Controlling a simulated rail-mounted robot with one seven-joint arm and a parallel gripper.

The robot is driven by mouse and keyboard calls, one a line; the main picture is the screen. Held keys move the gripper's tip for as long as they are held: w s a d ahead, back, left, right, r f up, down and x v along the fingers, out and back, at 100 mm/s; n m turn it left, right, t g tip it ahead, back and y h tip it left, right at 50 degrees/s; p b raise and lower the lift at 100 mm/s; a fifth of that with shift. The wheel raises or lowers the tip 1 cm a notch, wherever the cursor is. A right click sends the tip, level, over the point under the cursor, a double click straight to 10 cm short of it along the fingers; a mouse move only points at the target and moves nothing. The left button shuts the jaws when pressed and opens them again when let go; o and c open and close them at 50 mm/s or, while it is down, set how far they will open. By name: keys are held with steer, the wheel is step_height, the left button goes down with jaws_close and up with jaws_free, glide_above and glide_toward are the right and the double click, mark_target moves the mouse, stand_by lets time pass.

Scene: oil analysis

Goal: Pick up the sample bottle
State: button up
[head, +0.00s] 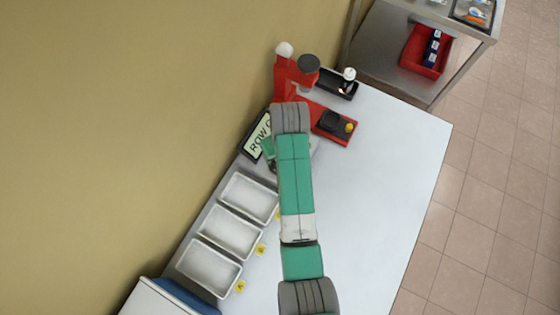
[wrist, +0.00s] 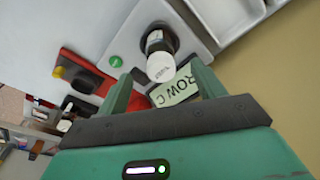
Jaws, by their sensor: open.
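I cannot tell how far below the fingertips the cap is. In the head view my arm hides most of this spot, and the bottle is not clearly visible.
A "ROW C" sign (head: 259,136) stands beside the bottle's place. Several white trays (head: 231,232) line the wall side. A red device (head: 335,128) and a black tray (head: 338,84) holding a small white-capped bottle (head: 348,74) are at the far end. The table's right side (head: 390,170) is clear.

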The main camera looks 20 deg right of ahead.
steer(key=shift+w+f, duration=0.2)
steer(key=shift+f, duration=1.1)
steer(key=shift+w+f, duration=0.2)
steer(key=shift+f, duration=1.1)
steer(key=shift+w+f, duration=0.2)
steer(key=shift+f, duration=1.1)
steer(key=shift+c, duration=0.2)
steer(key=c, duration=1.2)
steer(key=r, duration=0.3)
steer(key=shift+s+a+r, duration=0.15)
steer(key=shift+s+r, duration=0.05)
steer(key=shift+r, duration=0.15)
steer(key=s+a, duration=0.2)
steer(key=s, duration=0.2)
steer(key=s+a+r, duration=0.1)
steer(key=s+a, duration=0.1)
steer(key=s, duration=0.3)
steer(key=s+a, duration=0.2)
steer(key=s, duration=0.3)
steer(key=shift+s+r, duration=0.15)
steer(key=shift+s, duration=0.1)
